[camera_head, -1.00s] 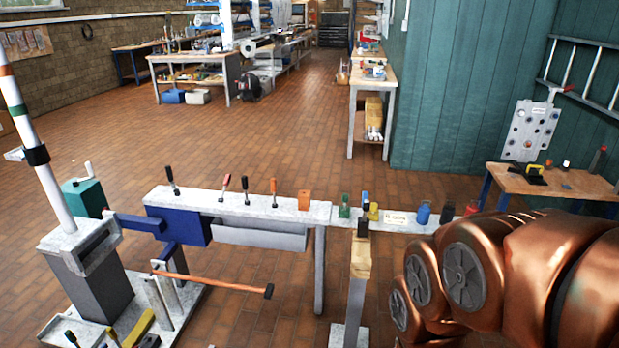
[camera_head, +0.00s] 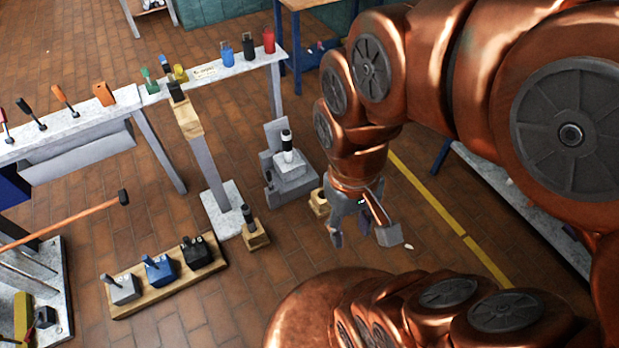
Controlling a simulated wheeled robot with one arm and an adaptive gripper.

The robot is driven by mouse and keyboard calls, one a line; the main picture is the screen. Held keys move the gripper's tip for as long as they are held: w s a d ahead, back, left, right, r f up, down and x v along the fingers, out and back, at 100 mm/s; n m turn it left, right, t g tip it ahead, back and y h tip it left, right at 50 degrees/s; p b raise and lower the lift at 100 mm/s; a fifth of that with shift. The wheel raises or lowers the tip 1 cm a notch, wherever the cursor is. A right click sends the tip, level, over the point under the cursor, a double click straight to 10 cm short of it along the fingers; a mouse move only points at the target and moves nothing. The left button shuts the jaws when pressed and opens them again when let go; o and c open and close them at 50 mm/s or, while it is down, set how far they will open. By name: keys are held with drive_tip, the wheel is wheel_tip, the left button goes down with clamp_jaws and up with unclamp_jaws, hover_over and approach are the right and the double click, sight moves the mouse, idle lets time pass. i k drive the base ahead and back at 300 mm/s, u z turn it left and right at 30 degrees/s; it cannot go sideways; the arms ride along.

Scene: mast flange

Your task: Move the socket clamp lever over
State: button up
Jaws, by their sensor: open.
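A long orange bar (camera_head: 62,220) with a black end reaches in from the left edge; it may be the socket clamp lever, but I cannot tell for sure. It runs above a pale base plate (camera_head: 52,268) at the lower left. The mast and its socket are out of view. My gripper (camera_head: 363,238) hangs right of centre, fingers pointing down, open and with nothing seen between them. It is well to the right of the bar and apart from it.
A wooden board (camera_head: 170,284) with grey, blue and black blocks lies on the floor between bar and gripper. A grey stepped block (camera_head: 291,174) stands left of my gripper. A narrow bench (camera_head: 215,75) with tools and coloured containers crosses the upper left.

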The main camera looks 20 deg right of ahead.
sight(269, 176)
drive_tip(key=z, duration=0.65)
drive_tip(key=i, duration=0.85)
drive_tip(key=u, duration=0.8)
